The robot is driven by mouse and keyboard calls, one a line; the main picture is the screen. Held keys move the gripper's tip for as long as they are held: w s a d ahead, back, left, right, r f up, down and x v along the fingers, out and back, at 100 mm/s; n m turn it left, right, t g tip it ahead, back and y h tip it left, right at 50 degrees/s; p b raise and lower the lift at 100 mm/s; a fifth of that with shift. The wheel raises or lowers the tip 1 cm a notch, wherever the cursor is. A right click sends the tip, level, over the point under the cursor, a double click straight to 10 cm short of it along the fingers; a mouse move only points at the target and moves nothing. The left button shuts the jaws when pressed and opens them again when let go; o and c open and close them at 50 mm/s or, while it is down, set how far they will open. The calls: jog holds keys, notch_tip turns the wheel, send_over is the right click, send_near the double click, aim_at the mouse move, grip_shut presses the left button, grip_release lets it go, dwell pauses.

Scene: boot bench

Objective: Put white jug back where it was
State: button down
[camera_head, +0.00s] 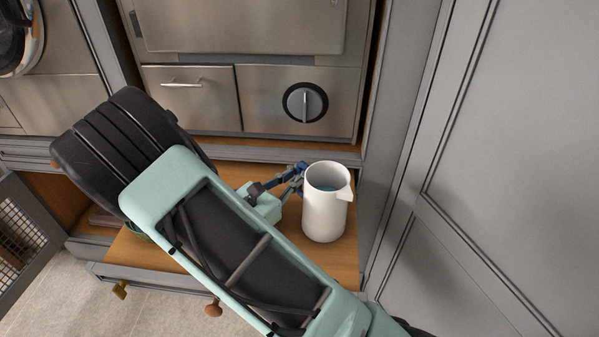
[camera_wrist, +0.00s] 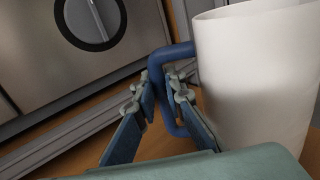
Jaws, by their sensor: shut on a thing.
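The white jug (camera_head: 324,212) stands upright at the right end of the wooden bench top, its spout pointing right. Something blue shows inside its mouth. In the wrist view the jug (camera_wrist: 258,85) fills the right side, and its blue handle (camera_wrist: 172,52) faces my gripper. My gripper (camera_head: 294,178) is at the jug's left side. In the wrist view my gripper's fingers (camera_wrist: 162,98) are shut on the handle, one on each side of it. I cannot tell whether the jug's base touches the wood.
The wooden bench top (camera_head: 345,262) is bare around the jug's base. A steel appliance with a round knob (camera_head: 305,102) stands behind. A grey panelled door (camera_head: 500,180) is close on the right. My arm covers much of the bench's middle. A mesh door (camera_head: 20,235) stands at left.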

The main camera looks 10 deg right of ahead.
jog(key=shift+f, duration=0.1)
jog(key=c, duration=2)
grip_release()
jog(key=shift+r, duration=0.2)
jog(key=p+v, duration=0.1)
jog(key=v, duration=1.1)
jog(key=shift+f, duration=0.1)
